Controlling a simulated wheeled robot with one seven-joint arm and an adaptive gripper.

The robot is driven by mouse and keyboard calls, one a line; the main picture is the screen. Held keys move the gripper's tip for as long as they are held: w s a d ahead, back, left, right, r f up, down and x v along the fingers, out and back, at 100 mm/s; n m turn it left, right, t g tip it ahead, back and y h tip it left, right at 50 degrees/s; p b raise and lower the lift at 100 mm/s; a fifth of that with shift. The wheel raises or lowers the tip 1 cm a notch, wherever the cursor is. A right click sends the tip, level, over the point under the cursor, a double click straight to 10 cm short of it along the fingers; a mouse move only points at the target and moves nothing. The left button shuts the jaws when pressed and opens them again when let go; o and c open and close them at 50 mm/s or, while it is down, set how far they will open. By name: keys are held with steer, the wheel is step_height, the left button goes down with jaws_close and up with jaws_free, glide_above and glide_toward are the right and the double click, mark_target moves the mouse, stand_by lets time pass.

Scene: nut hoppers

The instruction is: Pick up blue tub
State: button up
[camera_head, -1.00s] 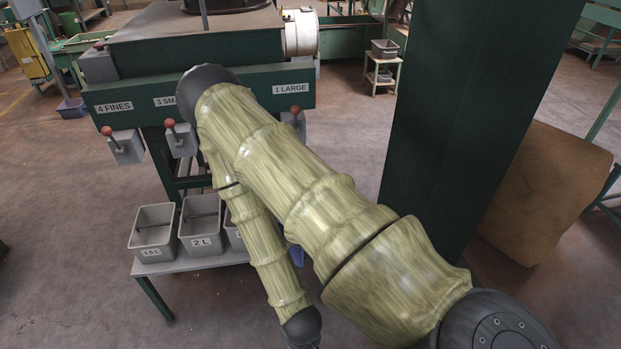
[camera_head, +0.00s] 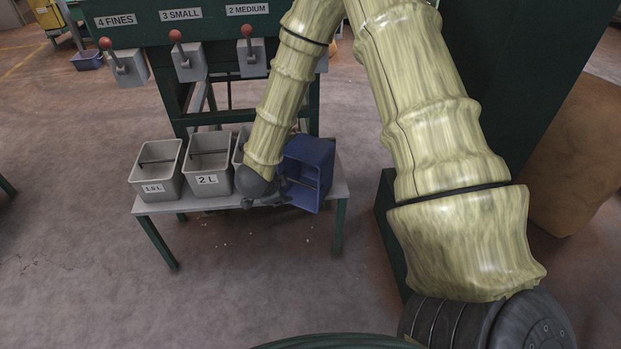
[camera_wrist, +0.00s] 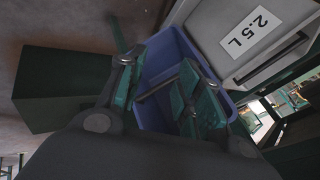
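The blue tub (camera_head: 322,158) stands at the right end of the small bench in the head view. It looks askew beside the grey tubs, and my arm and gripper hide its left part. My gripper (camera_head: 280,190) is low at its near left side. In the wrist view, the blue tub (camera_wrist: 182,52) lies behind and between the fingers of my gripper (camera_wrist: 160,98). The fingers are apart with a clear gap. The right finger overlaps the tub's inside and the left finger is near its left edge. Contact cannot be told.
Grey tubs marked 1.5 L (camera_head: 153,188) and 2 L (camera_head: 207,180) stand to the left on the grey bench (camera_head: 195,204). A 2.5 L tub (camera_wrist: 230,22) is close beside the blue one. Hopper levers hang above. A green column (camera_head: 490,75) stands to the right.

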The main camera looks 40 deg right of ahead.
mark_target(290, 179)
steer(key=w+d+r+m+g+b, duration=0.1)
steer(key=w+d+r+m+b, duration=0.25)
steer(key=m+b, duration=0.4)
steer(key=shift+m, duration=0.65)
steer(key=shift+b+x, duration=0.95)
steer(key=shift+x, duration=4.35)
steer(key=shift+w+r, duration=0.1)
steer(key=shift+w, duration=0.05)
jaws_close()
